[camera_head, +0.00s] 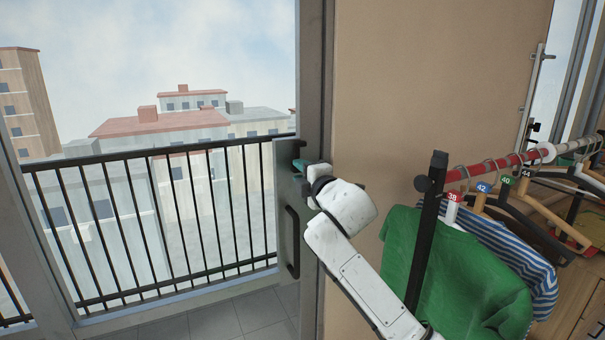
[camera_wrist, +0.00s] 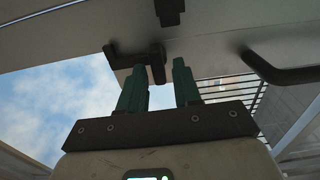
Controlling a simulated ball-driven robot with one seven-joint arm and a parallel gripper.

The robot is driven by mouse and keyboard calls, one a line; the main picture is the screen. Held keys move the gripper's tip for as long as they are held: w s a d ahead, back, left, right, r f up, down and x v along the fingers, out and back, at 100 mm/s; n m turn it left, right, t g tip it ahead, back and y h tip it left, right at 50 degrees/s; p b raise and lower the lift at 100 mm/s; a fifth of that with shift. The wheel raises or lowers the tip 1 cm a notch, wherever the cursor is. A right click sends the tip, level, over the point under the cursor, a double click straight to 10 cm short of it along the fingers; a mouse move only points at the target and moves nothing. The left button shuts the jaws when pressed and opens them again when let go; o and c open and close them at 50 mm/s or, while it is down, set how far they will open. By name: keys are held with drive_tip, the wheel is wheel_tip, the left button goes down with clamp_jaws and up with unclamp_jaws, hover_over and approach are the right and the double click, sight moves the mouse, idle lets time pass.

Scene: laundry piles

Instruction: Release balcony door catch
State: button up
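The balcony door (camera_head: 287,150) has a grey frame at the left of the head view. A black catch (camera_wrist: 155,62) on the grey frame shows in the wrist view, with a short arm reaching left. My gripper (camera_head: 301,166) is at the door's edge, and its green fingers also show in the wrist view (camera_wrist: 158,68). The fingers stand apart, with the end of the catch between their tips and a gap visible on each side. I cannot tell whether either finger touches it. In the head view my gripper mostly hides the catch.
A black pull handle (camera_head: 292,242) sits on the door below my gripper. A clothes rail (camera_head: 520,160) with a green shirt (camera_head: 455,275) and a striped shirt (camera_head: 505,250) stands close to the right of my arm. A black balcony railing (camera_head: 160,152) is outside.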

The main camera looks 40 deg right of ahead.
drive_tip(key=shift+o, duration=0.5)
drive_tip(key=shift+d, duration=0.1)
drive_tip(key=shift+s, duration=0.1)
drive_tip(key=b+v, duration=0.2)
drive_tip(key=v, duration=0.8)
drive_tip(key=shift+s, duration=0.35)
